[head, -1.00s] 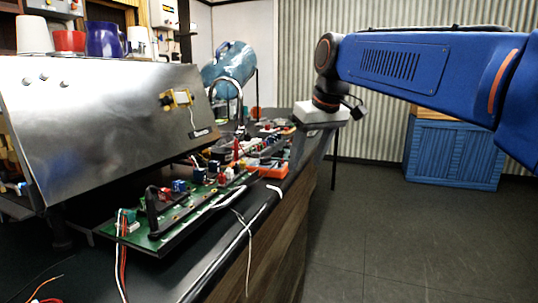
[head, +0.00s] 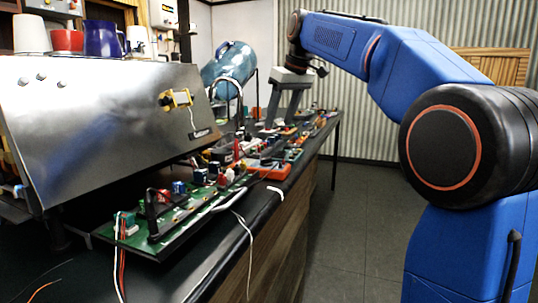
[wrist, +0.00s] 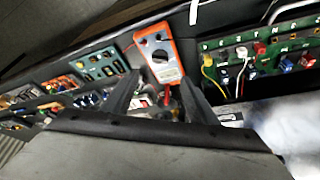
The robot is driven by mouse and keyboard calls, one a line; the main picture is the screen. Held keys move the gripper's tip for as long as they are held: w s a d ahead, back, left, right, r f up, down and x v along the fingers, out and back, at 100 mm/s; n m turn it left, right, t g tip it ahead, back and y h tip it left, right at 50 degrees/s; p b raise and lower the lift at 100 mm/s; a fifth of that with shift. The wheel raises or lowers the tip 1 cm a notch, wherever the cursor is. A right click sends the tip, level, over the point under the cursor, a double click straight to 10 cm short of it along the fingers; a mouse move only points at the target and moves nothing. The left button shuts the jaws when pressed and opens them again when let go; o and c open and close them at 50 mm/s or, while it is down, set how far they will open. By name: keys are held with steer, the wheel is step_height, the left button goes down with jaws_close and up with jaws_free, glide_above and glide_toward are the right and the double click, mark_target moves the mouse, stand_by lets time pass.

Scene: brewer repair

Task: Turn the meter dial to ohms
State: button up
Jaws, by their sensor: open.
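The meter (wrist: 158,48) is an orange-cased multimeter with a pale face and a dark round dial. In the wrist view it lies at top centre, just beyond my fingertips; its lower end is near them. In the head view the meter (head: 268,170) is a small orange shape on the counter, its dial too small to read. My gripper (head: 284,126) is open, pointing down over the far part of the counter, beyond the meter. In the wrist view its two dark fingers (wrist: 160,92) are spread and hold nothing. I cannot read the dial's setting.
A green circuit board (head: 165,225) with wires lies in front of the steel brewer panel (head: 110,120). Trays of small parts (wrist: 95,65) lie beside the meter. The floor right of the counter is clear.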

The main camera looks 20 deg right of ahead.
mark_target(269, 164)
steer(key=x, duration=1.3)
steer(key=shift+f, duration=0.45)
steer(key=shift+c, duration=0.7)
steer(key=c, duration=0.9)
